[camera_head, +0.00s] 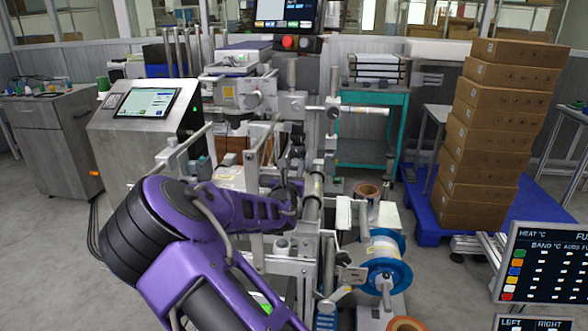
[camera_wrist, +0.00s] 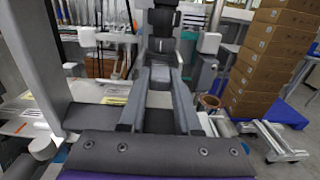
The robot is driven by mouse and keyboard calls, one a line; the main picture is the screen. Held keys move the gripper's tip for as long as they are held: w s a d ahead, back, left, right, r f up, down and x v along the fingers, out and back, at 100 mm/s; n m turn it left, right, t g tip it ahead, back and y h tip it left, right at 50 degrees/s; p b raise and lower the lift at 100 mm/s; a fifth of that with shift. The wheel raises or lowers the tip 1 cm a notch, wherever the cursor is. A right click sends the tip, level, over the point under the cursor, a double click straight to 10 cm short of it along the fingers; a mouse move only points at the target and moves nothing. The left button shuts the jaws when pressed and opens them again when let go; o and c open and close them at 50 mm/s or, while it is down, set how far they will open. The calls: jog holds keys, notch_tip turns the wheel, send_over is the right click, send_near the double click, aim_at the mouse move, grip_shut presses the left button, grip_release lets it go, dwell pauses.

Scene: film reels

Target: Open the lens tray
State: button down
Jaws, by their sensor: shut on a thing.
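My gripper (camera_wrist: 161,76) shows in the wrist view, its two grey fingers reaching forward and close together at the tips. They are shut on a small light-grey part (camera_wrist: 160,74) in front of a dark upright piece of the machine. This part may be the lens tray's handle, but I cannot tell for certain. In the head view my purple arm reaches into the middle of the machine, and the fingertips are hidden behind its metal rollers and posts. No lens tray can be made out clearly in either view.
Metal posts and rollers (camera_head: 312,190) stand close around my arm. A blue-flanged reel (camera_head: 388,262) is at its right. A touchscreen console (camera_head: 145,103) is at the left, a teal cart (camera_head: 372,97) behind. Stacked cartons (camera_head: 493,125) stand on a blue pallet at the right.

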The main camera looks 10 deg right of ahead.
jog(key=p+v, duration=0.2)
jog(key=v, duration=0.4)
dwell(0.3)
jog(key=c, duration=0.6)
grip_release()
jog(key=p+v, duration=0.1)
jog(key=v, duration=1.6)
jog(key=shift+s+p, duration=0.15)
jog(key=shift+p, duration=0.25)
